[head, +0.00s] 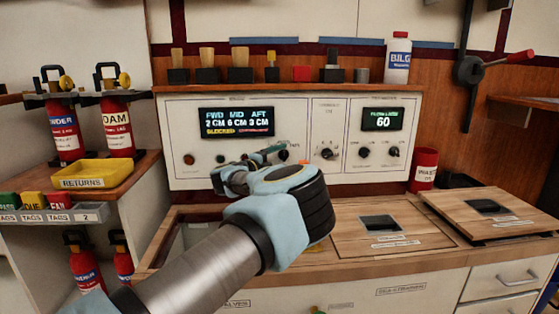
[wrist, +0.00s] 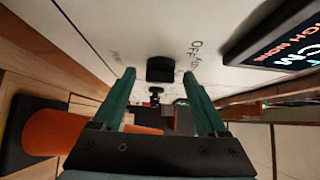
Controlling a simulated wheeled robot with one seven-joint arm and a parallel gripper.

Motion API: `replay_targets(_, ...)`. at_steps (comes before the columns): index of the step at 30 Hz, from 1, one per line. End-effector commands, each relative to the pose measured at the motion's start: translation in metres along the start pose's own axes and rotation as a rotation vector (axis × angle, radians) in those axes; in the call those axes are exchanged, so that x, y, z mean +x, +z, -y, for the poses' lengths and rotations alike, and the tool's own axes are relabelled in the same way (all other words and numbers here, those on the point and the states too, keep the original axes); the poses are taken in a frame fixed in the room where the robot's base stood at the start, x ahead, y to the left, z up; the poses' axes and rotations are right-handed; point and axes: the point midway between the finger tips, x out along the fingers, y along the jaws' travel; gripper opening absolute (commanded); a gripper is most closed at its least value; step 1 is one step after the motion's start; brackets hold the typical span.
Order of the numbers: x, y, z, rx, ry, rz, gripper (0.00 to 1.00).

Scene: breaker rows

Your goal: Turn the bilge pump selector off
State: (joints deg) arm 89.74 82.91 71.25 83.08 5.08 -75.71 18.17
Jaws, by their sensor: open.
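A black selector knob (wrist: 160,69) sits on the white panel in the wrist view, with small lettering that reads "OFF" beside it. I take it as the bilge pump selector, though its name label is too small to read. My gripper (wrist: 159,76) is open, with its two green fingers pointing at the panel and the knob between their tips in the picture. Whether the tips reach around the knob I cannot tell. In the head view my gripper (head: 268,152) is in front of the panel's lower left half, and it partly hides the knobs there.
The panel (head: 295,112) has a display (head: 237,122) above my gripper and more knobs at right. A wooden counter (head: 365,226) with hatches lies below. Red extinguishers (head: 117,125) and a yellow returns tray (head: 92,174) stand at left. A white bottle (head: 397,62) is on the top ledge.

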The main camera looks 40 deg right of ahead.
Motion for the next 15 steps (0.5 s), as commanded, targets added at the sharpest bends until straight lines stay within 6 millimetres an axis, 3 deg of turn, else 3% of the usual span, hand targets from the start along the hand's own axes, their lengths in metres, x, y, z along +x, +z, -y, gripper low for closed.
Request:
replay_targets(5, -0.0003, 0.0003, 0.0001, 0.000, 0.000, 0.001, 0.74)
replay_targets(15, -0.0005, 0.0002, 0.0001, 0.000, 0.000, 0.001, 0.36)
